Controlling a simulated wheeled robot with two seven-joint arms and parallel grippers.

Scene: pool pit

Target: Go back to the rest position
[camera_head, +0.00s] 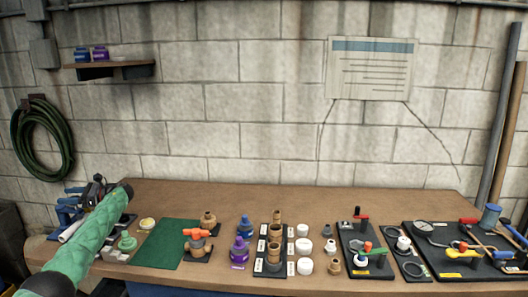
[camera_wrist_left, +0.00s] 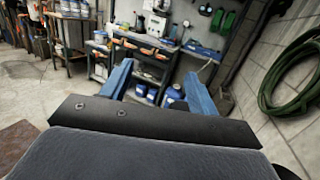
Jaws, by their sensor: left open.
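My left gripper (camera_head: 68,203) is at the left end of the workbench, at the end of my green arm. Its blue fingers point left, though blue items close behind make its outline hard to separate. In the left wrist view my left gripper (camera_wrist_left: 158,72) has its two blue fingers spread apart, with nothing between them. Past them that view shows shelves and the room, with no bench top in between. My right gripper is in neither view.
The brown workbench (camera_head: 280,197) carries a green mat (camera_head: 160,246), purple and blue bottles, pipe fittings on black trays, white caps and tools. Its back strip is clear. A green hose (camera_head: 38,140) hangs on the wall; a metal shelf unit (camera_wrist_left: 150,65) shows beyond my left fingers.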

